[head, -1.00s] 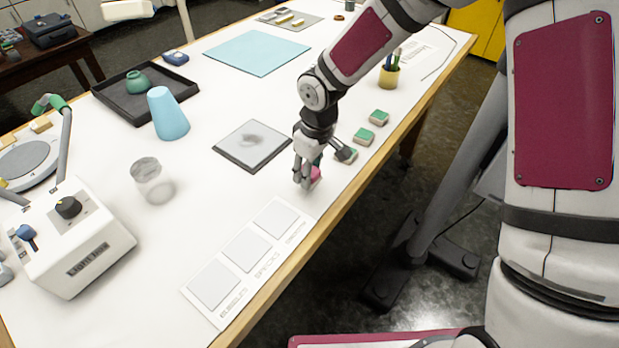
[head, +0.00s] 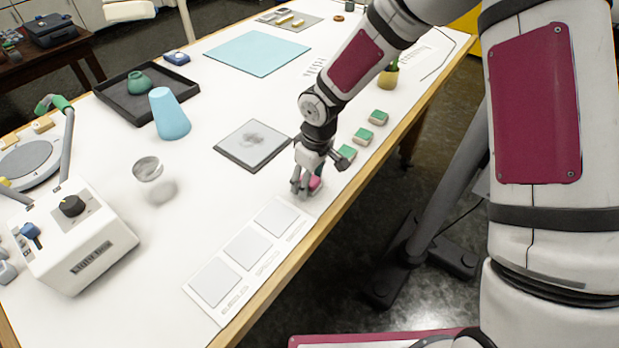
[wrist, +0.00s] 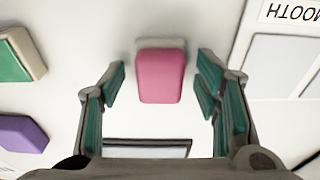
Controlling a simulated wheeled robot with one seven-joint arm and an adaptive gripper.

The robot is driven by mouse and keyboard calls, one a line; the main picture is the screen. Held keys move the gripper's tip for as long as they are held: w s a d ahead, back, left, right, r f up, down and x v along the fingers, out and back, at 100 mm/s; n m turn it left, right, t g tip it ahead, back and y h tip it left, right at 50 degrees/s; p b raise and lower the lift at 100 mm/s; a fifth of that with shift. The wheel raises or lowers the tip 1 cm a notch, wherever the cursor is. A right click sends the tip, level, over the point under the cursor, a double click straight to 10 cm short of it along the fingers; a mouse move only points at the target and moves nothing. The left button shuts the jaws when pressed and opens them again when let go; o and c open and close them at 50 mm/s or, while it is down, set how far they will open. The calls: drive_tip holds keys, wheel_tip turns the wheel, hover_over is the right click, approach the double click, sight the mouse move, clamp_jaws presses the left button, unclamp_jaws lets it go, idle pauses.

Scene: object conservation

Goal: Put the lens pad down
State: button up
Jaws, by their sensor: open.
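The lens pad appears to be the pink block (wrist: 160,75). It lies on the white table surface between my fingers, with a gap on each side. My gripper (wrist: 161,84) is open around it. In the head view, my gripper (head: 306,187) is low over the table near its front edge, and the pink block (head: 315,183) shows partly behind the fingers. It is just beyond the white card with three pale squares (head: 247,252).
Several green-topped blocks (head: 378,117) run along the right table edge; a purple block (wrist: 22,133) shows in the wrist view. A dark-framed pane (head: 230,152) lies left of my gripper. A clear glass vessel (head: 148,169) and white box (head: 85,245) stand farther left.

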sight(314, 181)
wheel_tip(314, 181, up, 12)
drive_tip(key=d, duration=0.1)
drive_tip(key=s+d+r+m+t+h, duration=0.1)
drive_tip(key=s+d+r+m+h, duration=0.15)
drive_tip(key=s+d+r, duration=0.45)
drive_tip(key=s+d+r+m+t, duration=0.2)
drive_tip(key=s+d+r+m, duration=0.2)
drive_tip(key=s, duration=0.4)
drive_tip(key=s+d+r+m+t+y, duration=0.1)
drive_tip(key=s+d+r+m, duration=0.3)
drive_tip(key=s+d+r, duration=0.2)
wheel_tip(314, 181, up, 3)
drive_tip(key=shift+s+f+t+b, duration=0.2)
drive_tip(key=shift+s+t+b, duration=0.2)
drive_tip(key=shift+s, duration=0.45)
drive_tip(key=shift+o, duration=0.5)
drive_tip(key=shift+w, duration=0.1)
